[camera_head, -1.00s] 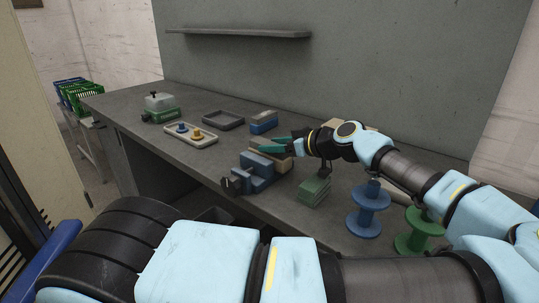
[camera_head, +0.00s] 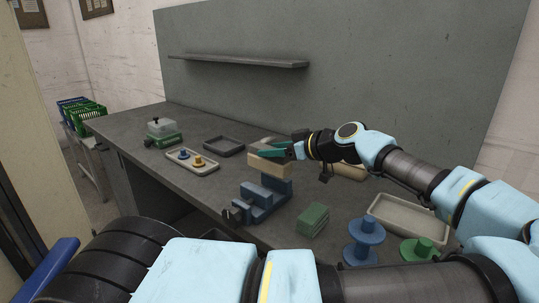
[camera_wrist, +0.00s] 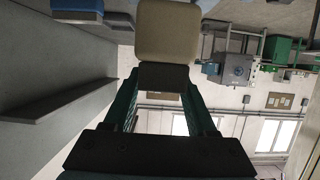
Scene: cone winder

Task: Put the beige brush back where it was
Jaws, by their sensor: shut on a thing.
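The beige brush (camera_head: 270,168) is between the teal fingers of my gripper (camera_head: 273,151), which is shut on it. In the wrist view the beige block (camera_wrist: 167,35) sits at the fingertips. In the head view it hangs over the back of a blue stepped block (camera_head: 257,194). A blue part shows directly under the beige one; I cannot tell whether it belongs to the brush or to the stepped block, or whether they touch. A grey-topped block (camera_head: 263,142) stands behind my fingers, partly hidden.
Green stacked blocks (camera_head: 313,219), a blue spool (camera_head: 363,240) and a green spool (camera_head: 420,249) stand to the right. A beige tray (camera_head: 378,205) lies behind them. On the left are a pegged tray (camera_head: 207,170), a dark empty tray (camera_head: 224,146) and a clear-lidded green box (camera_head: 163,132). A shelf (camera_head: 240,61) is above.

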